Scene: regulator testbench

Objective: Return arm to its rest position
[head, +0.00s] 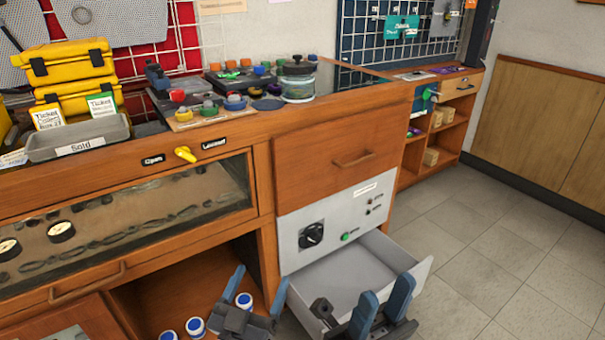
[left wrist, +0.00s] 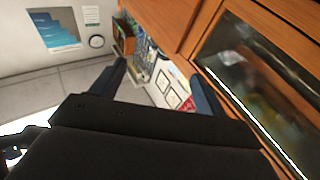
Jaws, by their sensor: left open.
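My left gripper (head: 257,285) is low in the head view, in front of the open lower shelf. Its two blue fingers stand apart with nothing between them. In the left wrist view the same gripper (left wrist: 158,85) shows spread, empty fingers. My right gripper (head: 382,305) is at the bottom of the head view, by the front of the pulled-out grey drawer (head: 345,272). Its fingers stand apart with nothing visible between them. I cannot tell whether it touches the drawer. Both arms are mostly out of the picture.
The wooden bench (head: 340,115) carries a grey bin (head: 78,138), yellow boxes (head: 75,65) and a glass jar (head: 297,80). A control panel (head: 335,220) sits above the empty drawer. White jars with blue lids (head: 195,326) are in the lower shelf. The tiled floor (head: 500,235) at right is clear.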

